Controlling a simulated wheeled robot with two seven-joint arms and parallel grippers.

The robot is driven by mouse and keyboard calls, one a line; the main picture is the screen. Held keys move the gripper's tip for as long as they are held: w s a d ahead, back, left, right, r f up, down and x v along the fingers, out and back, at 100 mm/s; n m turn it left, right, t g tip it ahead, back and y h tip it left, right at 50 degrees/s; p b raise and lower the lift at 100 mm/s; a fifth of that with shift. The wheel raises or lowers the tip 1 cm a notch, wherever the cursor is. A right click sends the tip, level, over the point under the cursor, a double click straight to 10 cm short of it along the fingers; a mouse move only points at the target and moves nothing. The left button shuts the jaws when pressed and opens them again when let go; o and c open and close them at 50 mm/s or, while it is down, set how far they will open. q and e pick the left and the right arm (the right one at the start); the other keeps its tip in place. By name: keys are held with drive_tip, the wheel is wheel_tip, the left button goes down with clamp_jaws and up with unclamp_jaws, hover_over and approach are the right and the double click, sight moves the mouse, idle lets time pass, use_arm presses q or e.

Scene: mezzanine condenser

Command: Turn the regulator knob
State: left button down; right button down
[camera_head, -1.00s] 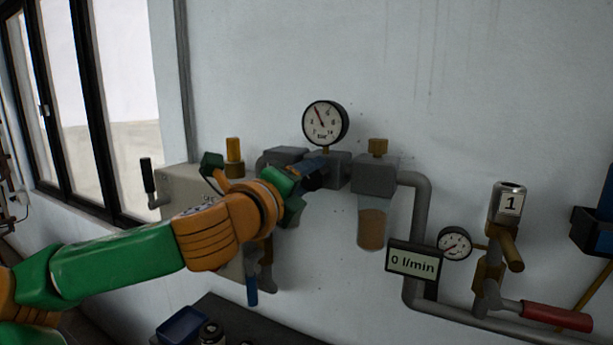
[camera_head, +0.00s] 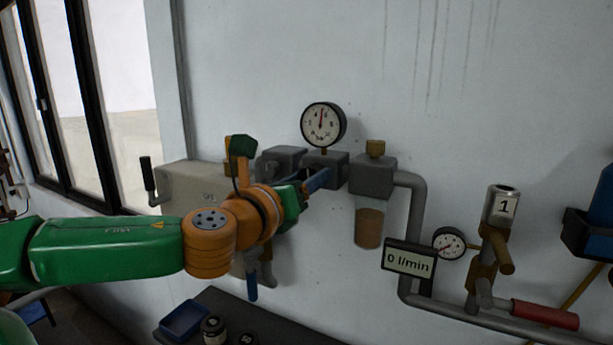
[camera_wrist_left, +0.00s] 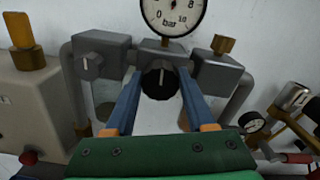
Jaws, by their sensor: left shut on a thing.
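The black regulator knob (camera_wrist_left: 160,80) sits on the front of the middle grey block (camera_head: 327,159), below the round pressure gauge (camera_head: 323,124). My left gripper (camera_wrist_left: 160,76) is shut on this knob, with one blue finger on each side of it in the left wrist view. In the head view the left gripper (camera_head: 314,182) reaches the block from the left and hides the knob. The gauge reads in bar, and its needle points nearly straight up. My right gripper is in neither view.
A second knob (camera_wrist_left: 91,66) is on the grey block to the left. A filter bowl (camera_head: 369,227), a flow display (camera_head: 409,259) reading 0 l/min, a small gauge (camera_head: 449,243) and a red-handled valve (camera_head: 544,314) are to the right. A blue tray (camera_head: 184,320) lies below.

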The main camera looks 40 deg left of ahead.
use_arm(q)
drive_tip(key=shift+d+f+m, duration=0.1)
drive_tip(key=shift+f+m, duration=0.2)
drive_tip(key=shift+m, duration=0.1)
drive_tip(key=shift+c, duration=1.3)
unclamp_jaws()
drive_tip(key=shift+r, duration=0.2)
drive_tip(key=shift+s, duration=0.1)
drive_tip(key=b+v, duration=0.2)
drive_tip(key=v, duration=0.5)
